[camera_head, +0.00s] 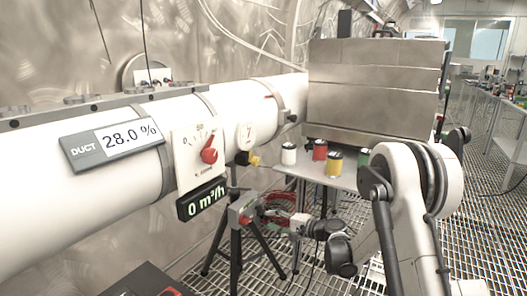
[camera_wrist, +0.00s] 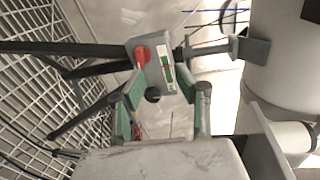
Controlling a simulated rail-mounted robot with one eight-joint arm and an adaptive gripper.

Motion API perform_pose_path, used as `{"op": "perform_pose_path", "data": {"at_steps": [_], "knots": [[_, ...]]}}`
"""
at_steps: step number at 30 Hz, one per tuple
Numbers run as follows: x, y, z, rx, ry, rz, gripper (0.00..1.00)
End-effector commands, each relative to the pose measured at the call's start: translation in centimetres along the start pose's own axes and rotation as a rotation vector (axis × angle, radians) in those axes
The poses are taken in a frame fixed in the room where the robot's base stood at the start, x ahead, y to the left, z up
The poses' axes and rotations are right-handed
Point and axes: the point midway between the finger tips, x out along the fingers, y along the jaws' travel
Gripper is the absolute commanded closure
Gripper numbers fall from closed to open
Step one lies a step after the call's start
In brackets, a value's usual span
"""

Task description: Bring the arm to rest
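My gripper (camera_wrist: 166,95) has its two green-padded fingers spread apart in the wrist view, with no object clearly held between them. Beyond the fingertips is a grey box (camera_wrist: 152,65) with a red knob, a small green display and a black knob. The box sits on a black tripod. In the head view, my arm (camera_head: 408,190) comes in from the right, bends low, and reaches left. Its gripper (camera_head: 272,212) is close to the box (camera_head: 243,209) on the tripod (camera_head: 236,240). I cannot tell whether they touch.
A white duct (camera_head: 90,150) with a 28.0 % display (camera_head: 115,146), a red-pointer dial (camera_head: 203,155) and a 0 m³/h display (camera_head: 203,199) runs along the left. A small table (camera_head: 303,170) holds several coloured canisters behind the arm. The floor is metal grating.

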Motion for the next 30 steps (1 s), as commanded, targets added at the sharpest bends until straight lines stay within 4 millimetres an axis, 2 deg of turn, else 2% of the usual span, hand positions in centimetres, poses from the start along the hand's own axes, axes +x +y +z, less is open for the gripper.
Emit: {"op": "perform_pose_path", "data": {"at_steps": [1, 6, 15, 21, 30], "knots": [[-0.6, -1.3, 0.6, -0.021, 0.006, 0.026, 0.69], [-2.5, -4.4, 2.2, -0.094, 0.025, 0.118, 0.69], [-7.0, -8.8, 6.0, -0.225, 0.056, 0.280, 0.69], [-10.7, -10.8, 8.9, -0.313, 0.076, 0.387, 0.69], [-16.9, -12.4, 13.7, -0.447, 0.100, 0.548, 0.69]]}}
